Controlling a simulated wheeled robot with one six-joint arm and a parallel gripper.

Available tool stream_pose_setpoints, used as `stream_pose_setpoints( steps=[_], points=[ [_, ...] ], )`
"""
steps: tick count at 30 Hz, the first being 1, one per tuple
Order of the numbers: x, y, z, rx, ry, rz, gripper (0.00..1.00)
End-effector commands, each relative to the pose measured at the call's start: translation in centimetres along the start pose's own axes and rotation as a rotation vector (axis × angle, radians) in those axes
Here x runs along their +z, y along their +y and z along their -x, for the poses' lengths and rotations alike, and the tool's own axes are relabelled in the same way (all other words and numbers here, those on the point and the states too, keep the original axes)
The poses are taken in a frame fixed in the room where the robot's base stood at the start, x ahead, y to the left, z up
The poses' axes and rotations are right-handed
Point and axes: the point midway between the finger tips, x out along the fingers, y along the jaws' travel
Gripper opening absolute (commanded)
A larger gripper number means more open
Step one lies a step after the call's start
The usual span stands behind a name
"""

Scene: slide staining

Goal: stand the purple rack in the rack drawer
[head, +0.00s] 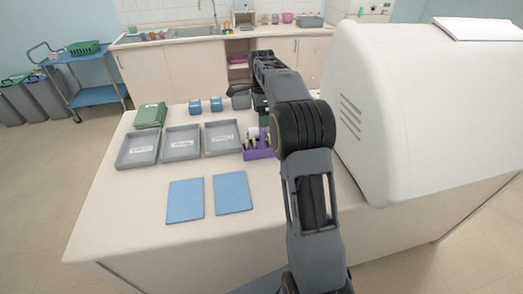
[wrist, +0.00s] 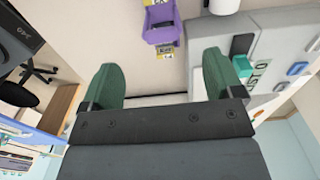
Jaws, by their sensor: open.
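The purple rack (head: 258,154) stands on the bench right of the grey trays in the head view, partly behind my arm. Several small items stick up from it. In the wrist view a purple holder (wrist: 162,33) with yellow labels shows at the top, beyond the fingertips; I cannot tell for sure that it is the same rack. My gripper (wrist: 160,78) has two green fingers spread wide, with nothing between them. In the head view it is mostly hidden behind my arm. I cannot make out the rack drawer in either view.
Three labelled grey trays (head: 181,156) stand in a row on the bench, with blue mats (head: 185,201) in front and blue boxes (head: 195,106) behind. A large white machine (head: 420,110) takes up the right side. The bench's front left is clear.

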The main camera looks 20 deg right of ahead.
Motion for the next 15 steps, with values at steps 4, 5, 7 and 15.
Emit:
stream_pose_setpoints(
  steps=[4,5,7,15],
  points=[
    [0.0,0.0,-1.3,0.001,0.000,0.001,0.86],
    [0.0,0.0,-1.4,0.001,0.000,0.001,0.86],
    [0.0,0.0,-1.7,0.000,0.000,0.001,0.86],
    [0.0,-0.2,-4.6,0.004,0.000,0.002,0.86]
  ],
)
